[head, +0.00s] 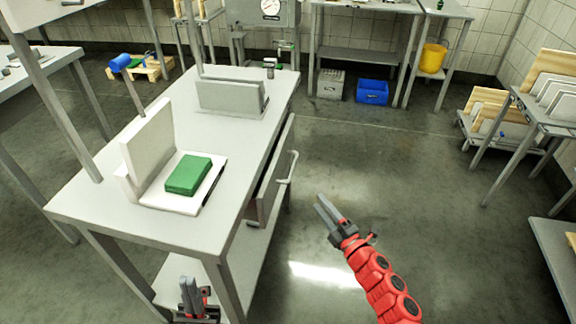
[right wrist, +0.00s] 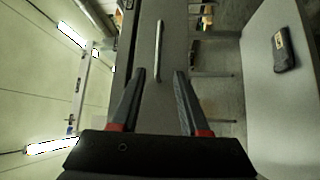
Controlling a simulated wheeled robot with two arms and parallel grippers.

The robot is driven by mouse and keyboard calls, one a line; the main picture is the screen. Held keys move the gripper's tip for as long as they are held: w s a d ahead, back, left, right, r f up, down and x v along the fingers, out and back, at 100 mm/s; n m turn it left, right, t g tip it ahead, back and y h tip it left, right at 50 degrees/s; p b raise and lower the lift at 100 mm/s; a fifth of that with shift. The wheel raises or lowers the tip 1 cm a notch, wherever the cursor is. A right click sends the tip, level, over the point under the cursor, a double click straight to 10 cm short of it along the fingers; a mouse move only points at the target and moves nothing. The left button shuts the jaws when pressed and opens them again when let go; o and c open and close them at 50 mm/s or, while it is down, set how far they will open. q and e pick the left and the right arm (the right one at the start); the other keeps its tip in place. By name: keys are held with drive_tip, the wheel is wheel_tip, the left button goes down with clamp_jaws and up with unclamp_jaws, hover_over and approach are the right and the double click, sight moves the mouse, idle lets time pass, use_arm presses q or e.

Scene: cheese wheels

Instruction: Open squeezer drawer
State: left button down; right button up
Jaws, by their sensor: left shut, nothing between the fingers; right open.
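The drawer (head: 270,185) is set under the top of the metal table, on its right side in the head view. Its front seems to stand slightly out from the table; how far is hard to tell. A pale bar handle (head: 289,168) is on the front. My right gripper (head: 322,208) is open and empty, to the right of the handle and apart from it. In the right wrist view the handle (right wrist: 159,50) lies ahead, between the lines of the open fingers (right wrist: 158,75). My left gripper (head: 191,290) is shut and empty, low by the table's near end.
The table (head: 90,200) carries a green block (head: 188,175) on a white stand and a grey upright holder (head: 230,95). A lower shelf (head: 255,255) lies beneath the drawer. The floor (head: 400,170) right of the table is clear. A blue crate (head: 372,92) stands farther back.

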sight(293, 168)
drive_tip(key=b+x, duration=0.1)
drive_tip(key=x, duration=1.4)
drive_tip(key=shift+w+a+r, duration=0.15)
drive_tip(key=shift+w+a, duration=0.1)
drive_tip(key=shift+a, duration=0.1)
clamp_jaws()
idle(0.7)
